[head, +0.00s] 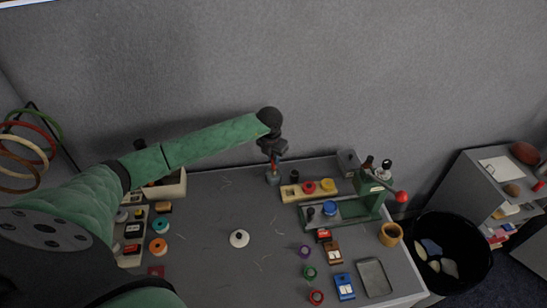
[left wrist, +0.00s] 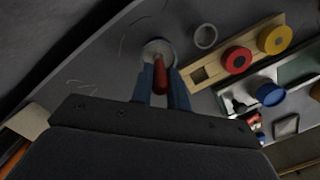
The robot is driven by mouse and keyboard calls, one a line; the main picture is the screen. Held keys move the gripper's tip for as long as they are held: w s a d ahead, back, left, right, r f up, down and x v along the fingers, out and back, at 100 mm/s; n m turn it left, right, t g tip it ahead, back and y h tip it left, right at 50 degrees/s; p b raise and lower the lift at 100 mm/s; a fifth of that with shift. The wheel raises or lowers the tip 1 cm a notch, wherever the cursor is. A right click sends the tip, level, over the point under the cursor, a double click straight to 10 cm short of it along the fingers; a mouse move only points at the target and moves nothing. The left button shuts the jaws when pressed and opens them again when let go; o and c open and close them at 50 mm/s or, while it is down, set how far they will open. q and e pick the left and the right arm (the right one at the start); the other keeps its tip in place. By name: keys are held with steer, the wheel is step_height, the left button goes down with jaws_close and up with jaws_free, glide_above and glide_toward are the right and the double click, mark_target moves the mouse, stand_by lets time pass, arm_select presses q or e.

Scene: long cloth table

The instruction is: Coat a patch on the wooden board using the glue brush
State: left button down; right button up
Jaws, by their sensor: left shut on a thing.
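My left gripper (head: 272,158) is at the back of the table, pointing down and shut on a red handle (left wrist: 161,77), which I take for the glue brush. The handle stands between the two blue fingers in the left wrist view. Its lower end is at a small grey round pot (head: 272,178), also seen in the left wrist view (left wrist: 152,45); the bristles are hidden. A long pale wooden piece (head: 292,196) lies just right of the pot, with a square hole and red and yellow round pieces on it. I cannot tell whether it is the task's board. My right gripper is not in view.
A green press (head: 373,197) with a red knob stands to the right. A wooden cup (head: 390,234), a grey tray (head: 374,277) and several small coloured items lie at front right. A compartment tray (head: 130,258) is at left. The table's middle is mostly clear around a white lidded piece (head: 239,238).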

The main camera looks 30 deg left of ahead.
arm_select(q)
steer(key=shift+s+a+f+b, duration=0.1)
steer(key=shift+a+f+b, duration=0.05)
steer(key=shift+f+b, duration=0.35)
steer(key=shift+s+a+f+b, duration=0.1)
steer(key=shift+f+b, duration=0.25)
steer(key=shift+f, duration=0.1)
stand_by(0.4)
stand_by(0.4)
steer(key=shift+r, duration=0.35)
steer(key=shift+w+d+r+p, duration=0.15)
steer(key=shift+r+p, duration=0.3)
steer(key=shift+r, duration=1.2)
steer(key=shift+w+d+r+p, duration=0.1)
steer(key=shift+r+p, duration=0.3)
steer(key=shift+r, duration=1.35)
